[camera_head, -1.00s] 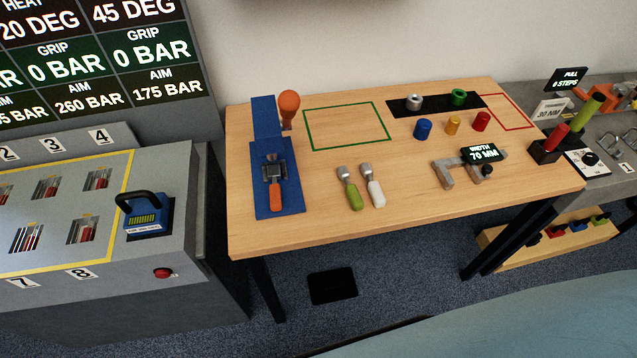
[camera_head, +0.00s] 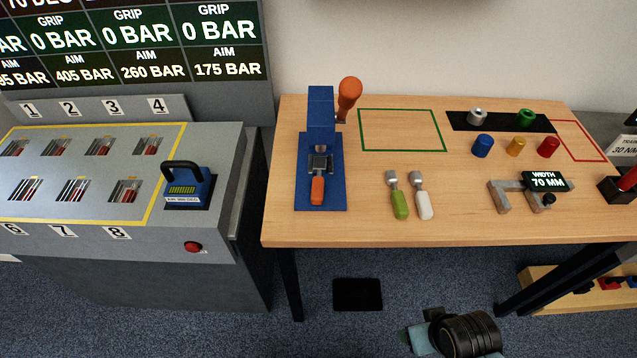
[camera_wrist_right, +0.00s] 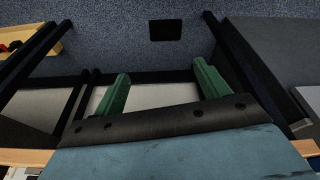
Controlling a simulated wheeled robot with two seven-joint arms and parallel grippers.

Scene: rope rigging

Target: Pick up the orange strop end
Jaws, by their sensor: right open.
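I see no strop or rope end in either view. Orange parts do show: an orange knob (camera_head: 350,92) on a lever and an orange handle (camera_head: 318,190), both at the blue clamp-like fixture (camera_head: 306,172) on the wooden table (camera_head: 450,225). My right gripper (camera_wrist_right: 163,88) shows in the right wrist view as two green fingers, wide apart with nothing between them. The floor and table legs lie beyond it. In the head view a dark, round part of my right arm shows at the bottom edge. My left gripper is in neither view.
A grey console (camera_head: 222,240) with a red button (camera_head: 193,247) stands left of the table. Two small handled tools (camera_head: 399,198), coloured pegs (camera_head: 483,146) and a width gauge (camera_head: 545,181) lie on the table. A low wooden rack (camera_head: 560,300) stands underneath at right.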

